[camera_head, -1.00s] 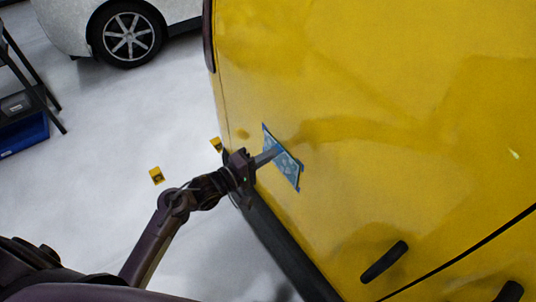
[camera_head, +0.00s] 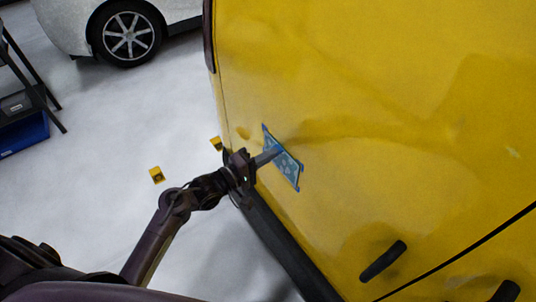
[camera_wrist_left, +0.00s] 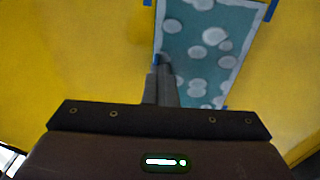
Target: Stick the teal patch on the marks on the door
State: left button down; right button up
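The teal patch (camera_head: 289,168) with pale round spots lies against the yellow door (camera_head: 400,90), slanting down to the right. It also shows in the left wrist view (camera_wrist_left: 205,50), with blue marks at its visible corners. My left gripper (camera_head: 275,152) reaches in from the left with its fingertips over the patch. In the left wrist view the fingers (camera_wrist_left: 163,68) are close together at the patch's left edge. I cannot tell whether they pinch the edge or only press on it. The fingers hide part of the patch. My right gripper is not in view.
Black door handles (camera_head: 384,261) sit low on the yellow vehicle. A dark sill (camera_head: 285,250) runs along its lower edge. Small yellow blocks (camera_head: 157,175) stand on the pale floor. A white car (camera_head: 75,25) and a blue bin (camera_head: 25,132) are at the upper left.

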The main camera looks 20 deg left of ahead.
pick_arm(q)
jog(key=c, duration=2.2)
grip_release()
jog(key=c, duration=1.7)
grip_release()
